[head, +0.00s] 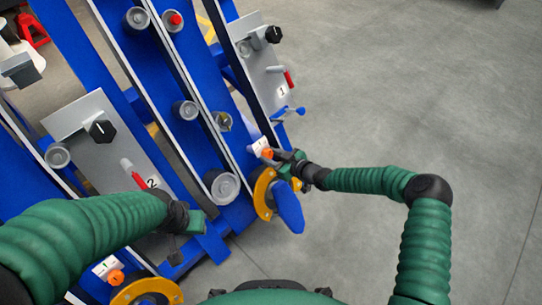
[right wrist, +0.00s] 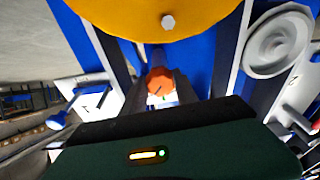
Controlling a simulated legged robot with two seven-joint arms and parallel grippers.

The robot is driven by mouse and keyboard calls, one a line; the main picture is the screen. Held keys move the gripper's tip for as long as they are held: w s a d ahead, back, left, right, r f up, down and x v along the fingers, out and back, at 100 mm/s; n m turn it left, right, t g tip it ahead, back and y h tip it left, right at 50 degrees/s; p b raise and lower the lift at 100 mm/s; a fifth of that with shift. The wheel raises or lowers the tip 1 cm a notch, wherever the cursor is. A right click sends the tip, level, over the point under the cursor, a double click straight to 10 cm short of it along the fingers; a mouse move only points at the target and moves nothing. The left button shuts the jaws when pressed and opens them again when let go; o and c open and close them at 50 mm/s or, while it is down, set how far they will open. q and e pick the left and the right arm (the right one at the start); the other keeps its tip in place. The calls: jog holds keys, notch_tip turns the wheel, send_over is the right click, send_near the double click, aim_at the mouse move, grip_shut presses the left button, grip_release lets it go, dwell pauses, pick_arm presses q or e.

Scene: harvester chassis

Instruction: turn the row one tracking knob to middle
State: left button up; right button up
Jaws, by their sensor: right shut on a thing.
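The row one tracking knob (head: 267,153) is a small orange knob by a white plate (head: 259,145), below the grey panel marked 1. My right gripper (head: 278,156) is at this knob. In the right wrist view the orange knob (right wrist: 160,80) sits between the dark fingers of my right gripper (right wrist: 158,92), which are shut on it. Its pointer mark is too small to read surely. My left gripper (head: 190,218) hangs over the lower blue frame near the panel marked 2, apart from the row one knob. Its fingers are not clear.
The grey panel marked 1 (head: 265,70) has a black knob (head: 273,34) and a red-tipped lever (head: 289,78). A yellow disc (head: 262,192) lies just below the orange knob. A second orange knob (head: 116,276) is at lower left. Open floor (head: 420,90) lies to the right.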

jog(key=shift+f+n, duration=0.1)
jog(key=shift+n, duration=0.3)
grip_shut()
jog(key=shift+d+n+b, duration=0.1)
jog(key=shift+n+b, duration=0.45)
jog(key=shift+n, duration=0.45)
jog(key=n, duration=0.3)
jog(key=shift+g, duration=0.4)
jog(key=shift+w+n, duration=0.1)
jog(key=shift+n, duration=1.2)
jog(key=o, duration=1.2)
grip_release()
